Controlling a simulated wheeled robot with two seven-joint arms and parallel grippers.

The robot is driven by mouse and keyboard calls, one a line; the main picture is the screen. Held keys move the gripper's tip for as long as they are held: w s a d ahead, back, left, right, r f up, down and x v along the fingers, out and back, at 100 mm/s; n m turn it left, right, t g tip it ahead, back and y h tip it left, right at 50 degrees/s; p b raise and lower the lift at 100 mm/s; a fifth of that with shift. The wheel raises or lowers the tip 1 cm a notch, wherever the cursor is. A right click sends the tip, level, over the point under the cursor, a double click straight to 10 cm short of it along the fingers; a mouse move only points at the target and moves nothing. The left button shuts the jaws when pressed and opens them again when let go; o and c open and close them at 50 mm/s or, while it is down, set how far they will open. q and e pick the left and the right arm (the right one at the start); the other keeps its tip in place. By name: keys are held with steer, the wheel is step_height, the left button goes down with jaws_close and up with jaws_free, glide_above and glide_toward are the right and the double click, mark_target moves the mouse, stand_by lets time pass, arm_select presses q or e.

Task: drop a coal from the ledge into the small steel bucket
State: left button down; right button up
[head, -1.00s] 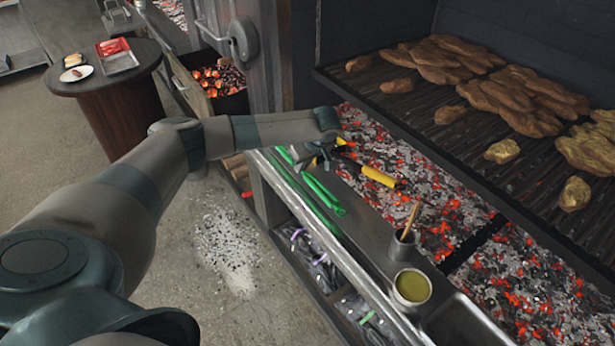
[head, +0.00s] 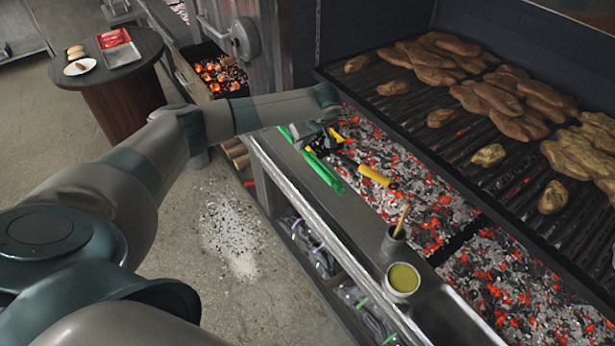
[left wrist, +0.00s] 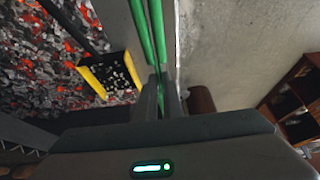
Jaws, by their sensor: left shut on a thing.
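My left gripper (head: 324,143) is over the near ledge (head: 362,208) of the grill. It is shut on a pair of green tongs (head: 326,172); in the left wrist view the two green bars (left wrist: 151,30) run up from between my fingers (left wrist: 161,95). I cannot make out a single coal on the ledge. A small steel container (head: 393,243) with a wooden handle standing in it is farther along the ledge; I cannot tell whether it is the bucket. My right gripper is not in view.
A yellow-edged black thing (left wrist: 110,75) is beside my fingers. A cup of yellow sauce (head: 403,280) stands nearer. Glowing coals (head: 425,200) fill the bed under the meat grate (head: 440,100). A round table (head: 125,90) stands left.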

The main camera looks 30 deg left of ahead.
arm_select(q)
steer(key=shift+d, duration=0.1)
steer(key=shift+d, duration=0.3)
steer(key=s+d+r+m+t+h+b, duration=0.1)
steer(key=s+d+m+b, duration=0.1)
steer(key=d, duration=0.4)
steer(key=s+d+r+m+t+h+b, duration=0.1)
steer(key=s+d+m+b, duration=0.1)
steer(key=d+m+b, duration=0.2)
steer(key=s+d+r+m+b, duration=0.1)
steer(key=s+d+m+b, duration=0.1)
steer(key=d+b, duration=0.3)
steer(key=shift+s+d+m+t+h, duration=0.15)
steer(key=shift+d+m+t+h, duration=0.1)
steer(key=shift+d, duration=0.5)
steer(key=shift+s+d+m+t+h, duration=0.15)
steer(key=shift+d+m, duration=0.1)
steer(key=shift+d, duration=0.5)
steer(key=s+d+r+m+h+b, duration=0.1)
steer(key=s+d+m+b, duration=0.3)
steer(key=s, duration=0.4)
steer(key=shift+d+r+m+h, duration=0.25)
steer(key=shift+d+m+h, duration=0.05)
steer(key=shift+d+h, duration=0.2)
